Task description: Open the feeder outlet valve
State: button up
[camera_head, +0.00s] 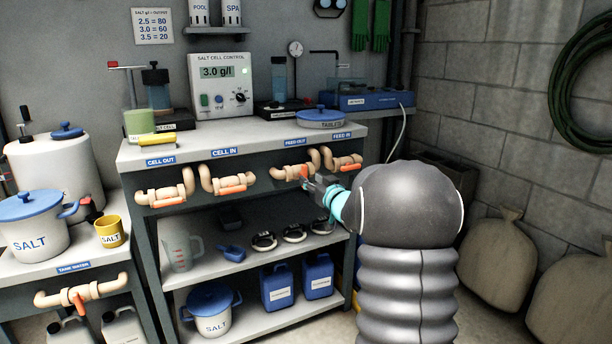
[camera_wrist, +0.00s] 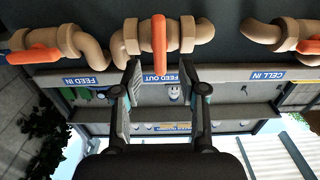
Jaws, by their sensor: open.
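The feeder outlet valve is the tan pipe fitting (camera_wrist: 184,36) at the blue "FEED OUT" label (camera_wrist: 161,78); the pipe also shows in the head view (camera_head: 284,171). Its orange handle (camera_wrist: 159,36) stands crosswise to the pipe in the wrist view. In the head view the handle (camera_head: 304,172) is partly hidden by my gripper (camera_head: 318,188). My gripper (camera_wrist: 160,74) is open, with one finger on each side of the handle's end. A gap shows between handle and fingers.
The FEED IN handle (camera_wrist: 34,57) and CELL IN handle (camera_wrist: 309,46) flank the valve and lie along their pipes. The bench top (camera_head: 255,134) above holds the salt cell control box (camera_head: 222,84). A lower shelf (camera_head: 205,262) holds a jug and goggles.

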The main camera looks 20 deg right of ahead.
aim_at(305, 175)
jog(key=shift+w+a, duration=0.1)
jog(key=shift+w, duration=2.05)
grip_shut()
